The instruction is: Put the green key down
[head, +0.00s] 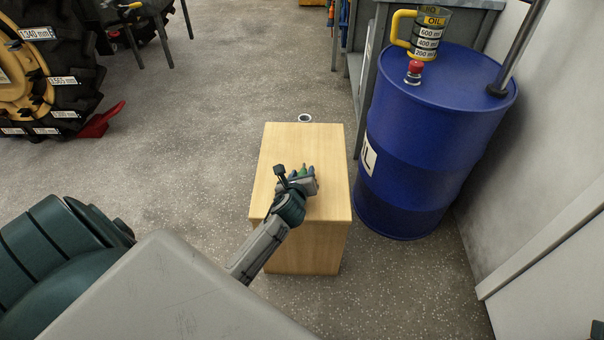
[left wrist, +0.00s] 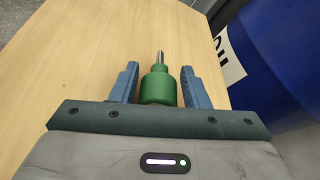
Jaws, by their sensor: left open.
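The green key (left wrist: 158,86) has a thick green round body and a thin metal shaft. In the left wrist view it is between the two blue fingers of my left gripper (left wrist: 160,70), with a gap on each side. In the head view only a small bit of green shows between the fingertips of my left gripper (head: 302,173). That gripper is open, low over the top of a wooden box-shaped stand (head: 305,145). The key appears to be at the wooden top; whether it touches cannot be told.
A blue oil drum (head: 420,150) stands close right of the stand, with a yellow-handled measuring jug (head: 426,35) and a red-topped item (head: 414,72) on it. The floor to the left is open.

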